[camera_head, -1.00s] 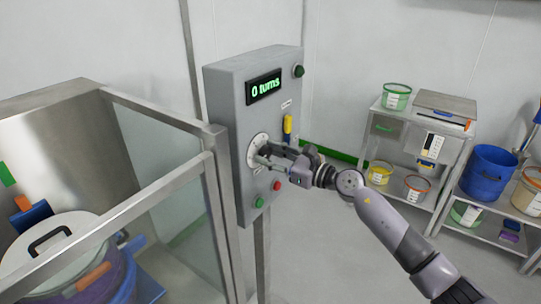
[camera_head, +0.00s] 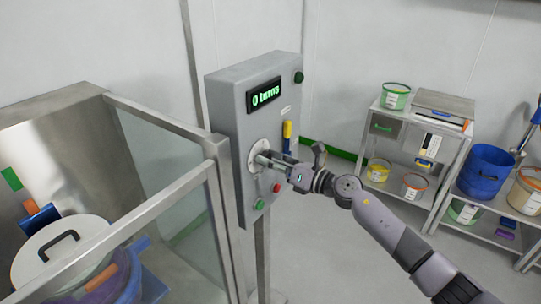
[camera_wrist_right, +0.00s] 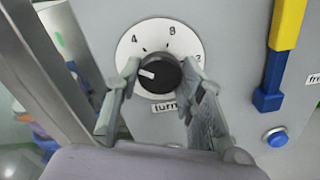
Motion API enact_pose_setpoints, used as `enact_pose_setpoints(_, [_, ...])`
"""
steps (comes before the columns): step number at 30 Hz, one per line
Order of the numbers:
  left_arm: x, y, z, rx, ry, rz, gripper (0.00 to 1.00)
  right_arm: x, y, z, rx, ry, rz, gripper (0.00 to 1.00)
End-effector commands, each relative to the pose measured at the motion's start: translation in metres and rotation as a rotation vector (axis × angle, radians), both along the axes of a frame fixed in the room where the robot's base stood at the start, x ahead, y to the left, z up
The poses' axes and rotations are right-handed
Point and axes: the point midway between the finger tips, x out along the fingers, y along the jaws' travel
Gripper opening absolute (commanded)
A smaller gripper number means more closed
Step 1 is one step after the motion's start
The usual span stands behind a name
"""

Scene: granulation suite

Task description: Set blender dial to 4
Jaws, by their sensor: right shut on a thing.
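The blender dial is a black knob (camera_wrist_right: 158,74) with a white pointer mark, on a round white scale plate (camera_head: 255,150) on the grey control box (camera_head: 228,115). In the right wrist view the pointer faces left, below the 4; the 4 and 8 are readable, and a finger partly covers the scale at left. The display (camera_head: 264,95) reads "0 turns". My right gripper (camera_head: 265,160) is at the dial; in the wrist view its fingers (camera_wrist_right: 161,76) are shut on the knob from both sides. My left gripper is not in view.
A yellow-and-blue switch handle (camera_head: 287,138) is right of the dial. Red (camera_head: 277,187) and green (camera_head: 259,204) buttons sit below it. A glass guard with a metal frame (camera_head: 215,150) stands close at left. Shelves with tubs (camera_head: 397,96) stand at right.

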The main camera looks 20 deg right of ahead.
Motion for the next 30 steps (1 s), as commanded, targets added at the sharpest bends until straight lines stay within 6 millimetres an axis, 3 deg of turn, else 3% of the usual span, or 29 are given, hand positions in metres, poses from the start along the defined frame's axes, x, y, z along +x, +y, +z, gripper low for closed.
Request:
enact_pose_setpoints(15, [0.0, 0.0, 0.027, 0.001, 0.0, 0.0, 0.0, 0.0, -0.001, 0.002, 0.291, 0.227, -0.002, 0.08])
enact_pose_setpoints(30, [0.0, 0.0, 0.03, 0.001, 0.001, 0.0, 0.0, 0.0, -0.001, 0.0, 0.359, 0.278, -0.002, 0.08])
